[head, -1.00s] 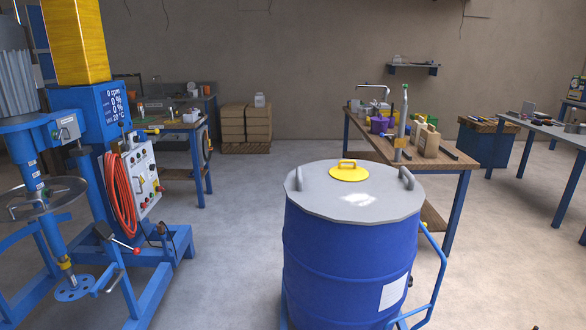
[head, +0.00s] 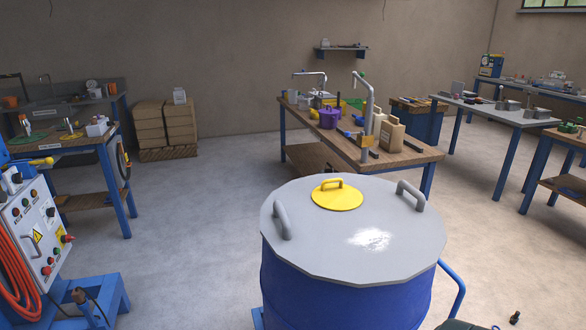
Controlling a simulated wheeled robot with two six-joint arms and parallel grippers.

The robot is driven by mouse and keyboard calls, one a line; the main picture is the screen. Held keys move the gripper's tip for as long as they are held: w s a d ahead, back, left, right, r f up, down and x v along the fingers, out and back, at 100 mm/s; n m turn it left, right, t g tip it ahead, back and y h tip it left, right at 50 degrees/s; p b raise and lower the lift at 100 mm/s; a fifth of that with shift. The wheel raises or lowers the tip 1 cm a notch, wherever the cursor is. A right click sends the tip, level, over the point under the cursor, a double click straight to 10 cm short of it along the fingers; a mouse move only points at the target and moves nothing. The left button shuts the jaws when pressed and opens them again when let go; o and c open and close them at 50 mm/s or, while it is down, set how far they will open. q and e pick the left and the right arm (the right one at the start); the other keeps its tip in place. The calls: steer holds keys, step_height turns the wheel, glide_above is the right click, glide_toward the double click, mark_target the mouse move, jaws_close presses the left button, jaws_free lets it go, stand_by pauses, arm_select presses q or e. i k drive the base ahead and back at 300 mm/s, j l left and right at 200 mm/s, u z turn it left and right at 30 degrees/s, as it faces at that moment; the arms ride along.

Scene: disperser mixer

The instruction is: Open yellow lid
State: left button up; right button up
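The yellow lid (head: 337,198) is a small round disc with a raised yellow handle on top. It lies flat and closed on the grey top (head: 330,245) of the large blue drum (head: 345,296), toward the far side. Two grey handles stand on the grey top, one left (head: 282,220) and one right (head: 410,195) of the yellow lid. Neither of my grippers shows in the head view.
The mixer's control panel (head: 35,235) with orange hose stands at left. A blue trolley handle (head: 456,285) sits beside the drum. A cluttered workbench (head: 420,152) stands behind it. Grey floor between the mixer and drum is clear. Small dark items lie at bottom right.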

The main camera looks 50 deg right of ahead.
mark_target(339, 197)
steer(key=i+j+z, duration=0.1)
steer(key=i+z, duration=0.2)
steer(key=i+j+z, duration=0.3)
steer(key=i+z, duration=0.1)
steer(key=z, duration=0.3)
steer(key=i+j+z, duration=0.1)
steer(key=z, duration=0.3)
steer(key=i+j+z, duration=0.1)
steer(key=z, duration=0.3)
steer(key=j+z, duration=0.25)
steer(key=z, duration=0.15)
steer(key=i+j+z, duration=0.1)
steer(key=z, duration=0.3)
steer(key=j, duration=0.1)
